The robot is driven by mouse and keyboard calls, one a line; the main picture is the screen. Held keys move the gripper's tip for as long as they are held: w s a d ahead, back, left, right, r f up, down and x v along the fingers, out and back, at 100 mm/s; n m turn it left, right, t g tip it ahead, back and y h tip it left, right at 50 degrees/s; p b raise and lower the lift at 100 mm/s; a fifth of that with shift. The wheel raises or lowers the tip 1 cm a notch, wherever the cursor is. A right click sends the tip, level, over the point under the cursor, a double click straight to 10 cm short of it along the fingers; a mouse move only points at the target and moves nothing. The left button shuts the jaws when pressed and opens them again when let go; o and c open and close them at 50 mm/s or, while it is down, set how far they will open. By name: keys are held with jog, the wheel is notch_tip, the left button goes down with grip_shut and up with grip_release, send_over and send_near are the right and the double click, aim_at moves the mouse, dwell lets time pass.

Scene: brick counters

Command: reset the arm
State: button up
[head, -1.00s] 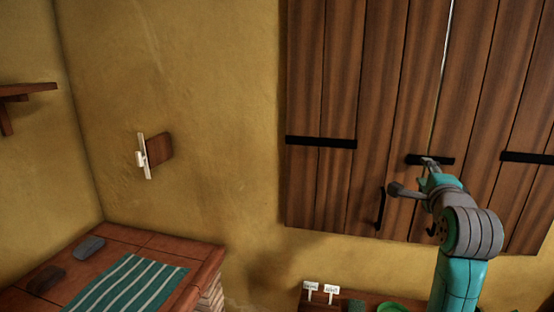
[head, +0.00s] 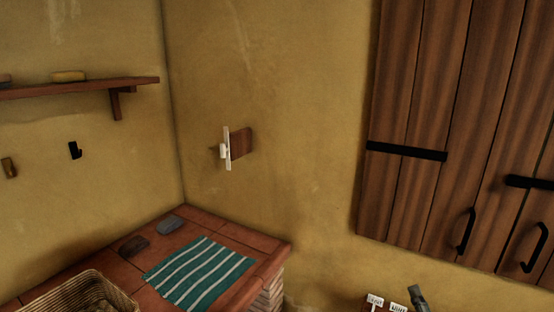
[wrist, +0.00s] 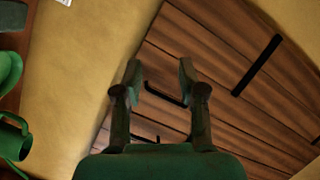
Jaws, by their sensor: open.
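My gripper (wrist: 159,82) is open in the wrist view, with its two fingers apart and nothing between them. It points toward the wooden cabinet doors (wrist: 215,60), whose black handle (wrist: 165,94) shows beyond the fingertips; I cannot tell the distance. In the head view only a small grey part of my arm shows at the bottom edge, in front of the wall below the cabinet (head: 440,90). The fingers are out of the head view.
A brick counter holds a striped teal cloth (head: 200,272), two dark stones and a wicker basket (head: 75,290). A wooden shelf (head: 80,88) is on the left wall. Small white labels (head: 375,300) stand below the cabinet. Green vessels (wrist: 10,140) show at the wrist view's left.

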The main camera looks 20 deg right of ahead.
jog(key=s+a+f+n+t+y, duration=0.1)
jog(key=s+a+f+n+y, duration=0.2)
jog(key=s+a+f+n, duration=0.45)
jog(key=s+a+f+n+y, duration=0.2)
jog(key=s+a+f, duration=0.3)
jog(key=a, duration=0.5)
jog(key=s+a+n+y, duration=0.2)
jog(key=s+a+n, duration=0.2)
jog(key=s, duration=0.5)
jog(key=s+a+f+n+y, duration=0.1)
jog(key=s+a+n, duration=0.3)
jog(key=s, duration=0.4)
jog(key=shift+s+a+f+y, duration=0.25)
jog(key=shift+s+a+y, duration=0.15)
jog(key=shift+y, duration=0.1)
jog(key=shift+n, duration=0.25)
